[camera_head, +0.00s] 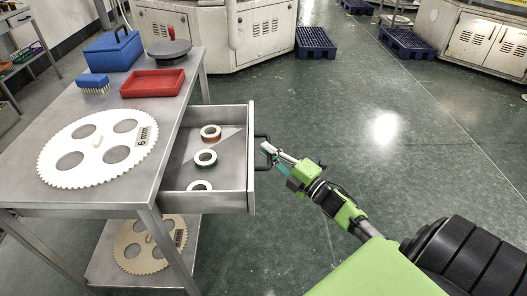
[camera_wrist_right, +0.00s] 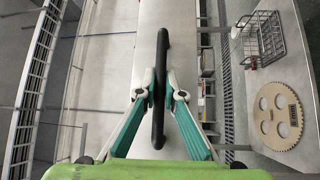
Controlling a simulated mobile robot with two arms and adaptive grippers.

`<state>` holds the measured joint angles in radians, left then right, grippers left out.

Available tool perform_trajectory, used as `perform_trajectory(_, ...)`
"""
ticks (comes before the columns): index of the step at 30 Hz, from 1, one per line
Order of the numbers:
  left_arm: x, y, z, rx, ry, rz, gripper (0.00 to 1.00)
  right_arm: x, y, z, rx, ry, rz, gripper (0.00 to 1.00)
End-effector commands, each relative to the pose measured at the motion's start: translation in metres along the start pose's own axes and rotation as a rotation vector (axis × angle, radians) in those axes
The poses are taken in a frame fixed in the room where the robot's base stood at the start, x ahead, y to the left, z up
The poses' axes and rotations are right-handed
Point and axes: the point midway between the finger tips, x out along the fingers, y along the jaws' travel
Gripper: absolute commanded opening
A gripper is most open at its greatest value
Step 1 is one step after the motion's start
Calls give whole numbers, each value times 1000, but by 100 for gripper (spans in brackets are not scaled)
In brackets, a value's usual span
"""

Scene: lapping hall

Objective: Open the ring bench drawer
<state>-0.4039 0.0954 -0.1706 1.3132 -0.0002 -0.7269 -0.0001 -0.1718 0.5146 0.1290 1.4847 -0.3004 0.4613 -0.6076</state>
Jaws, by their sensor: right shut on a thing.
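The ring bench drawer (camera_head: 249,160) is pulled out from the right side of the metal bench. Several rings lie inside it, among them one by a flat pale triangular piece (camera_head: 229,135). The black bar handle (camera_head: 258,138) is on the drawer's front. My right gripper (camera_head: 267,149) is at this handle. In the right wrist view, its two fingers (camera_wrist_right: 159,92) are closed on either side of the black handle (camera_wrist_right: 160,70), which runs upright in the picture. My left gripper is not in view.
On the bench top (camera_head: 175,103) are a toothed white disc (camera_head: 84,168), a red tray (camera_head: 150,91), a blue box (camera_head: 113,50), a brush (camera_head: 93,82) and a dark round plate (camera_head: 169,50). Another disc (camera_head: 135,262) lies on the lower shelf. The floor right of the drawer is clear.

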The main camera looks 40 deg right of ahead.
Motion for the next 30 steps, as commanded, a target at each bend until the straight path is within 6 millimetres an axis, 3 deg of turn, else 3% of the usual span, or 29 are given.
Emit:
perform_trajectory(7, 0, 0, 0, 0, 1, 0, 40, -1, -2, 0, 1, 0, -4, 0)
perform_trajectory(9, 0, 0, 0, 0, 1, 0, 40, -1, -2, 0, 1, 0, -4, 21)
perform_trajectory(10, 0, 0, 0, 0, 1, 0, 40, -1, -2, 0, 1, 0, -4, 26)
perform_trajectory(22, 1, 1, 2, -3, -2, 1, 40, -4, -1, 0, 0, 0, -2, 26)
perform_trajectory(26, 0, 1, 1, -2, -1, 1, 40, -22, -2, 0, 1, -1, -4, 26)
perform_trajectory(30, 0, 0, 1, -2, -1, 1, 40, -52, -2, 0, 1, -1, -6, 26)
